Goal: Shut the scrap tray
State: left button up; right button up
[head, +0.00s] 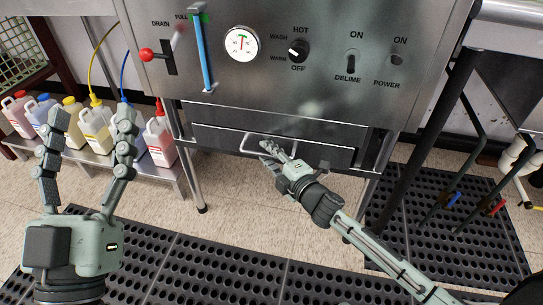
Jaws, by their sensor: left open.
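The scrap tray (220,138) is a dark metal drawer low under the front of the dish machine, with a pale bar handle (246,139) on its front. How far it stands out is hard to tell from this angle. My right gripper (268,149) reaches in from the lower right, its fingers at the right part of the handle and covering some of it. Whether they touch or grip it is unclear. My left gripper (91,118) is raised at the left, fingers wide apart and empty, well away from the tray.
Several chemical bottles (92,132) stand on a low shelf (192,188) at the left. Machine legs (191,170) flank the tray. Perforated black mats (215,265) cover the floor in front.

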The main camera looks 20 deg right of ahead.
jog(key=v, duration=1.2)
jog(key=shift+f, duration=0.1)
